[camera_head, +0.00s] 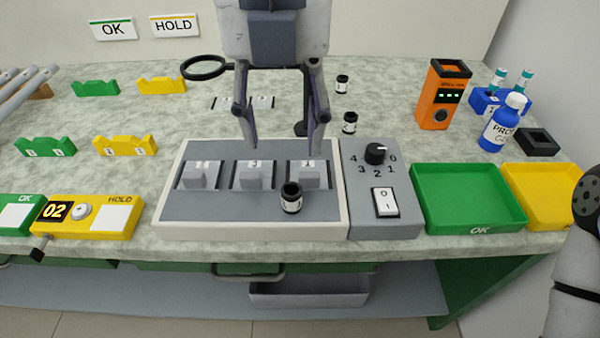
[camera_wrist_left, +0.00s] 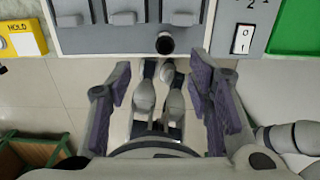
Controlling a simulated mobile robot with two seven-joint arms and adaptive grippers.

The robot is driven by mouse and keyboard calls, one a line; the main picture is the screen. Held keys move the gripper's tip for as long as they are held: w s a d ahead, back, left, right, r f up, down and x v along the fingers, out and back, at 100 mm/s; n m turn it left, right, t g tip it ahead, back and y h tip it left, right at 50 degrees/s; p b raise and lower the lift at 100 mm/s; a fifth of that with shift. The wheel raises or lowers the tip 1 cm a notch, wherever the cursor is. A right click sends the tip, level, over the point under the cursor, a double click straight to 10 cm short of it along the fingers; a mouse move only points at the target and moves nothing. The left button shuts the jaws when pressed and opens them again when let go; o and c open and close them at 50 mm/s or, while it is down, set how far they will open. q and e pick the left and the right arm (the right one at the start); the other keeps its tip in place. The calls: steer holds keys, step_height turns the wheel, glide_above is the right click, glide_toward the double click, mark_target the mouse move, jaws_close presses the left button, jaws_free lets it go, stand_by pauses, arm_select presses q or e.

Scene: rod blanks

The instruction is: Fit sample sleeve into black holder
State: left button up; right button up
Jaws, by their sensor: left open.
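A small black open-topped cylinder with a white label, which looks like the sample sleeve (camera_head: 291,198), stands upright on the front of the grey fixture plate. It also shows in the left wrist view (camera_wrist_left: 165,43), beyond my fingers. Two similar black cylinders, one farther back (camera_head: 342,84) and one nearer (camera_head: 349,122), stand behind the fixture. A low square black holder (camera_head: 537,142) with a recess in its top lies at the right rear of the bench. My left gripper (camera_head: 279,142) is open and empty above the fixture, apart from the sleeve. My right gripper does not show.
The fixture (camera_head: 250,215) carries several grey blocks. A switch panel (camera_head: 382,205), green tray (camera_head: 468,198) and yellow tray (camera_head: 545,200) lie to its right.

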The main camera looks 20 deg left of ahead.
mark_target(291, 182)
arm_select(q)
steer(key=f, duration=0.3)
steer(key=f+b, duration=0.1)
steer(key=f, duration=0.2)
steer(key=f+b, duration=0.1)
steer(key=f, duration=0.2)
steer(key=shift+d+f, duration=0.3)
steer(key=shift+d, duration=0.1)
steer(key=shift+r, duration=0.1)
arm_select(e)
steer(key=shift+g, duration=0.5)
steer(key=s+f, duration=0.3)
arm_select(q)
steer(key=c, duration=0.9)
